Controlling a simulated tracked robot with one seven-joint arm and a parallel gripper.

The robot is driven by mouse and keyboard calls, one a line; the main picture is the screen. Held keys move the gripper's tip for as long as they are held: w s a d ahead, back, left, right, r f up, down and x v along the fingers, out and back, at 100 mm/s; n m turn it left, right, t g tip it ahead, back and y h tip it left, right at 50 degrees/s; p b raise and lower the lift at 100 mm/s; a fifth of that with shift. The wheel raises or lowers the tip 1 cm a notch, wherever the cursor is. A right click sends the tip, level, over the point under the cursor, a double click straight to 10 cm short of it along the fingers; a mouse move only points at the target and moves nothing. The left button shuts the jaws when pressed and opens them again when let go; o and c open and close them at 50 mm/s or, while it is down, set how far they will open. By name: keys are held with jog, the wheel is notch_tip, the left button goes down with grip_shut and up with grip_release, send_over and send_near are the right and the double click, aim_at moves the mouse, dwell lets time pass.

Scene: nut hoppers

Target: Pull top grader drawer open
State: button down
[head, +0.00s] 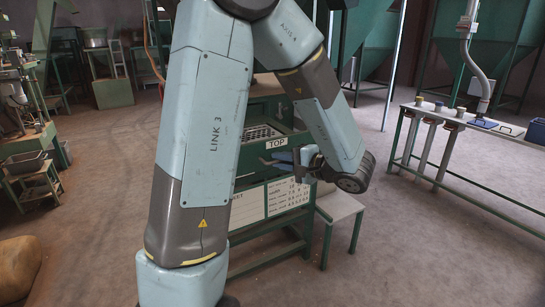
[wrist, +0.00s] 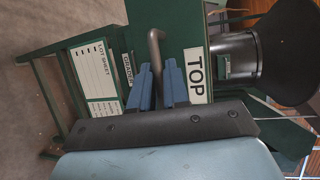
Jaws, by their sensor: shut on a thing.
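The top grader drawer has a green front with a white TOP label (head: 277,143); the label also shows in the wrist view (wrist: 197,76). A perforated grid (head: 258,132) shows just behind this front; the arm hides part of the drawer, and I cannot tell exactly how far out it stands. Its grey bent-rod handle (wrist: 155,48) sits between the two blue fingers of my gripper (wrist: 157,84). My gripper (head: 284,160) is shut on the handle, in front of the drawer face.
The green grader frame carries a white chart (head: 288,196) below; a lot sheet (wrist: 96,78) shows in the wrist view. A small low table (head: 341,205) stands close by on the right. A long bench (head: 450,120) stands further right. The floor between is clear.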

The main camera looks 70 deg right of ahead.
jog(key=shift+a+f, duration=0.15)
jog(key=shift+f, duration=0.05)
jog(key=c, duration=1.2)
grip_release()
jog(key=shift+c, duration=0.2)
jog(key=shift+o, duration=0.2)
jog(key=shift+r, duration=0.1)
jog(key=shift+s, duration=0.1)
jog(key=v, duration=1.3)
jog(key=shift+s, duration=0.3)
